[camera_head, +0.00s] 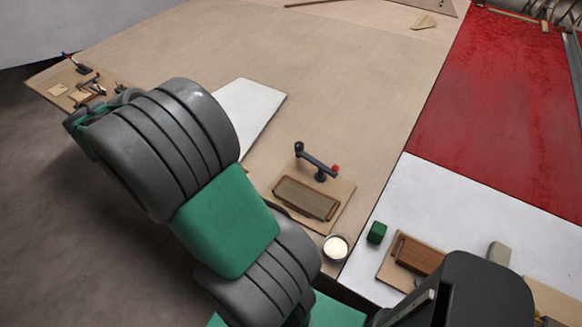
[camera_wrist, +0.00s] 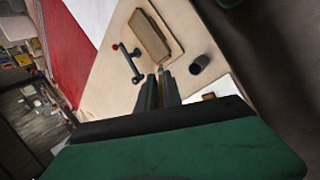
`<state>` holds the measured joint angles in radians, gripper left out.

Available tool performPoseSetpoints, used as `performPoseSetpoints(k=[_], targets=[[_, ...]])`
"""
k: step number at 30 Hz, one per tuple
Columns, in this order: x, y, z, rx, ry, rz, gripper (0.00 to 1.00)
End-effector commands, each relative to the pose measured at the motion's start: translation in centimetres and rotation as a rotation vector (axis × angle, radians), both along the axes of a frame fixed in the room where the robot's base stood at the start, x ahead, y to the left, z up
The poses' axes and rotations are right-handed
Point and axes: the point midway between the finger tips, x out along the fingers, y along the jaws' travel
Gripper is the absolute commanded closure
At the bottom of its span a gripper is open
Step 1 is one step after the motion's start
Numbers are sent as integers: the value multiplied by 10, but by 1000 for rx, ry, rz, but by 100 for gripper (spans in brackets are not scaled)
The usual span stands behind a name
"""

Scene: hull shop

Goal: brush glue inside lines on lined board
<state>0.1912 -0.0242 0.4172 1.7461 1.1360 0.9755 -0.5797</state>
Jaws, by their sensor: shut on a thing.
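My gripper (camera_wrist: 159,92) is shut on a thin brush-like thing (camera_wrist: 160,70); only a small pale tip shows past the fingers. In the head view my arm hides the gripper. A tan panel with brown edges (camera_head: 305,197) lies on a thin board (camera_head: 345,196); it also shows ahead of my fingertips in the wrist view (camera_wrist: 149,34). I can make out no lines on it. A round pot with white contents (camera_head: 336,247) stands by the board's lower right corner, apart from my gripper.
A dark clamp-like tool with a red end (camera_head: 318,160) lies beside the board. A green block (camera_head: 376,232) and a brown block (camera_head: 418,255) are to the right. A white sheet (camera_head: 262,105) lies behind my arm. The tan surface beyond (camera_head: 330,65) is mostly clear.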

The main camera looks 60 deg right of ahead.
Motion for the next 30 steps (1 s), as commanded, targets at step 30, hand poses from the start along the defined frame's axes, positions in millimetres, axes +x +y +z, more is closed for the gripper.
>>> performPoseSetpoints(k=[30], targets=[[-203,-119,-89,-17,-16,-525,100]])
